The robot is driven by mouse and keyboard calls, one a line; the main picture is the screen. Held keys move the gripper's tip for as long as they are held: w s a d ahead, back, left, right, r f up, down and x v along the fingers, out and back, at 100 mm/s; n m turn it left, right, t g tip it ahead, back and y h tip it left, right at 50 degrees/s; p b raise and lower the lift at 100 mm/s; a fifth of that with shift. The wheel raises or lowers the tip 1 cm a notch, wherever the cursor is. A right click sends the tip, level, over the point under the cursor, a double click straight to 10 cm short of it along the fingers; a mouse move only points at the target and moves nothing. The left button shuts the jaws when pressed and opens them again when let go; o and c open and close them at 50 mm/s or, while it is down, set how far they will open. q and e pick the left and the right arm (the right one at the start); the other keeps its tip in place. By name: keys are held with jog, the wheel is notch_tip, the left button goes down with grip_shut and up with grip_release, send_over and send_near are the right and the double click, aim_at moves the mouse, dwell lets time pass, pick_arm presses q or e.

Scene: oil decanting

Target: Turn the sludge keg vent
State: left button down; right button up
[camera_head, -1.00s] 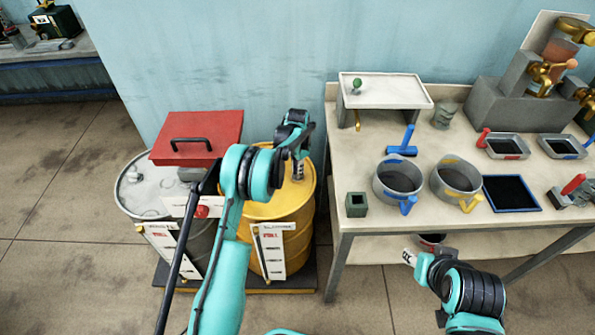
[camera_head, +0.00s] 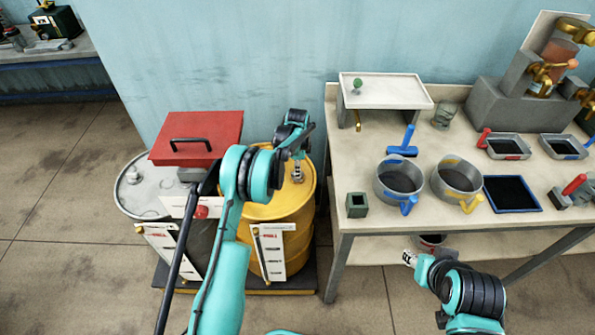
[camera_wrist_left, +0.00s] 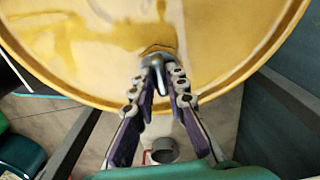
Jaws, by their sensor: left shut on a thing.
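The yellow keg (camera_head: 283,228) stands on a dark pallet left of the workbench, beside a grey keg (camera_head: 153,190). The label text on both kegs is too small to read, so I cannot tell by label which is the sludge keg. My left gripper (camera_head: 297,175) points down onto the yellow keg's lid. In the left wrist view its fingers (camera_wrist_left: 161,72) are closed on a small grey metal vent (camera_wrist_left: 158,50) on the yellow lid (camera_wrist_left: 215,40). The fingers partly hide the vent. My right gripper (camera_head: 410,257) hangs in front of the bench, small and hard to read.
The workbench (camera_head: 345,228) on the right holds two round pots (camera_head: 398,180) (camera_head: 456,180), a white raised tray (camera_head: 385,90) and shallow pans. Floor is open at left.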

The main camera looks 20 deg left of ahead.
dwell(0.4)
pick_arm(q)
jog(key=c, duration=1.5)
grip_release()
jog(key=shift+c, duration=0.2)
notch_tip(320, 180, up, 12)
